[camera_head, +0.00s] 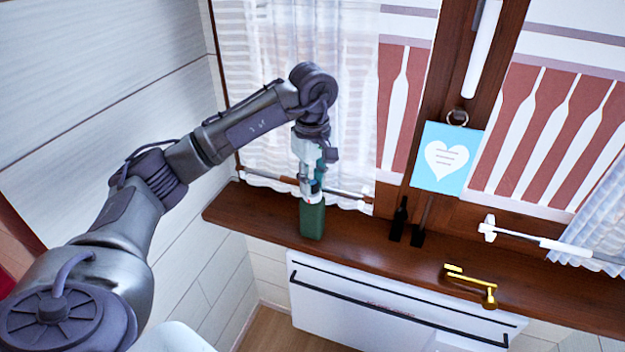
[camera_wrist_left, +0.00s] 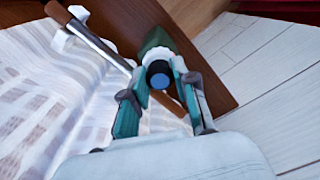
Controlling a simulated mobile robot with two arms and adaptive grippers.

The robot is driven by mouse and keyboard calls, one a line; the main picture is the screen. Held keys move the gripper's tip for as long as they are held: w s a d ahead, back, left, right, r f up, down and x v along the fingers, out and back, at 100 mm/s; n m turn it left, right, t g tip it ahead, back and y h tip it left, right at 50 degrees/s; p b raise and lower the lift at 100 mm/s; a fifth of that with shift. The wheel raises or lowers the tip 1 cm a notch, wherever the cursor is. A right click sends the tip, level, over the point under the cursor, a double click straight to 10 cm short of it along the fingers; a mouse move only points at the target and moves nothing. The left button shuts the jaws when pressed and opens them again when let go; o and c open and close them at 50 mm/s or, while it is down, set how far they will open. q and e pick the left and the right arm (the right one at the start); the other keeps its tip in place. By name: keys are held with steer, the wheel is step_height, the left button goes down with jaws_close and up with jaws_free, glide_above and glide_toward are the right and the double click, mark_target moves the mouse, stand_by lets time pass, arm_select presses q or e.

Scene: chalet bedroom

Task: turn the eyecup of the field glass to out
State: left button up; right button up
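The field glass (camera_head: 312,221) is a dark green block standing upright on the brown window sill. In the left wrist view its green body (camera_wrist_left: 154,42) shows beyond the fingertips. Its eyecup (camera_wrist_left: 152,68) is a dark round piece with a blue centre, facing the wrist camera. My left gripper (camera_head: 312,192) points down onto the top of the field glass. In the left wrist view the teal fingers of the left gripper (camera_wrist_left: 163,70) lie on both sides of the eyecup and appear closed on it. The fingertips are partly hidden in the head view. My right gripper is not in view.
On the wooden sill (camera_head: 260,214) stand dark upright items (camera_head: 398,219) right of the field glass, and a brass handle (camera_head: 470,281) lies farther right. A blue heart sign (camera_head: 446,158) hangs above. A sheer curtain (camera_head: 290,60) and short rod are close behind my left gripper.

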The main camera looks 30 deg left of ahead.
arm_select(q)
jaws_close()
steer(key=shift+n, duration=0.3)
steer(key=n, duration=0.3)
steer(key=shift+p, duration=0.35)
steer(key=n, duration=0.4)
steer(key=shift+n+p, duration=0.35)
steer(key=shift+n, duration=0.05)
steer(key=n, duration=0.4)
steer(key=shift+n+p, duration=0.3)
steer(key=n, duration=0.4)
steer(key=shift+p, duration=0.3)
